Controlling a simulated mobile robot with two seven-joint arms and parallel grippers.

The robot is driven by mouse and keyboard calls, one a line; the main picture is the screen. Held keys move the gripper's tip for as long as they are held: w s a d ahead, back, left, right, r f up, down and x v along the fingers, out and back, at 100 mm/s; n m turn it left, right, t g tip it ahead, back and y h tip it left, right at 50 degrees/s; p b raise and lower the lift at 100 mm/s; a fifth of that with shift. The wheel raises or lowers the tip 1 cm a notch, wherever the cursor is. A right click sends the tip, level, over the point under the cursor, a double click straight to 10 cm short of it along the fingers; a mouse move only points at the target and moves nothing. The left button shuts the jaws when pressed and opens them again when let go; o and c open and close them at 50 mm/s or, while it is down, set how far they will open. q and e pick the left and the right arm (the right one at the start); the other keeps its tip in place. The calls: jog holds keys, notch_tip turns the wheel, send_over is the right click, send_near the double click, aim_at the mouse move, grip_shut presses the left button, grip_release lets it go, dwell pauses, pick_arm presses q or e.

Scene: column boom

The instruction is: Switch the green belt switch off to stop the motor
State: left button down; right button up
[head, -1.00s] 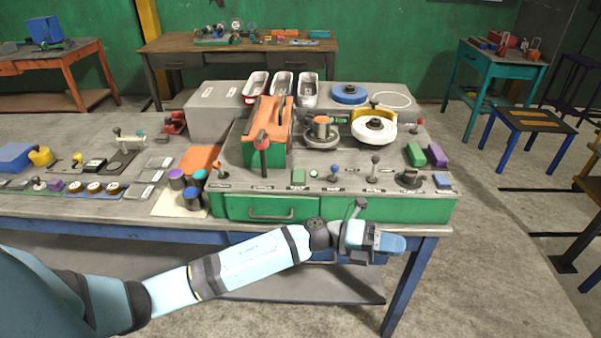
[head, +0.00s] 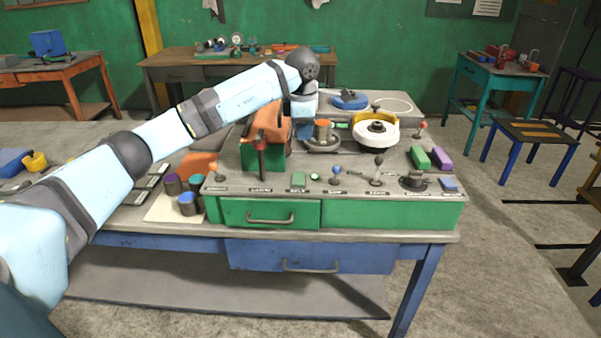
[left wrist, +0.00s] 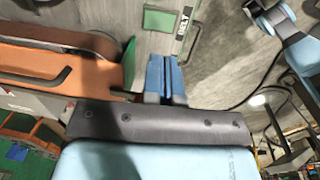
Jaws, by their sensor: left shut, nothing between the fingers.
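The green belt switch (head: 298,180) is a small green square block on the front panel of the machine, with a label in front of it. A small pale green lamp (head: 315,177) sits just right of it. In the left wrist view the switch (left wrist: 159,20) shows at the top, beside its label. My left gripper (head: 303,130) is above the machine, behind the switch and right of the orange guard. Its blue fingers (left wrist: 166,76) are shut and empty, apart from the switch. My right gripper (left wrist: 268,15) seems to show at the wrist view's upper right; its fingers are unclear.
The orange guard (head: 268,122) stands close left of my left gripper. A white wheel (head: 376,135) is to the right. Levers with blue (head: 336,170) and dark (head: 379,161) knobs stand right of the switch. A green drawer (head: 270,214) is below.

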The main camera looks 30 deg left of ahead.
aim_at(301, 175)
pick_arm(q)
jog(key=shift+a+r+y, duration=0.3)
jog(key=shift+a+r, duration=0.15)
jog(key=shift+a, duration=0.25)
jog(key=shift+f, duration=0.1)
jog(key=f, duration=0.4)
jog(key=w+f, duration=0.1)
jog(key=f, duration=0.3)
jog(key=f+p, duration=0.1)
jog(key=f, duration=0.4)
jog(key=shift+w+a+f, duration=0.1)
jog(key=shift+w+a, duration=0.15)
jog(key=shift+a, duration=0.1)
jog(key=shift+f, duration=0.25)
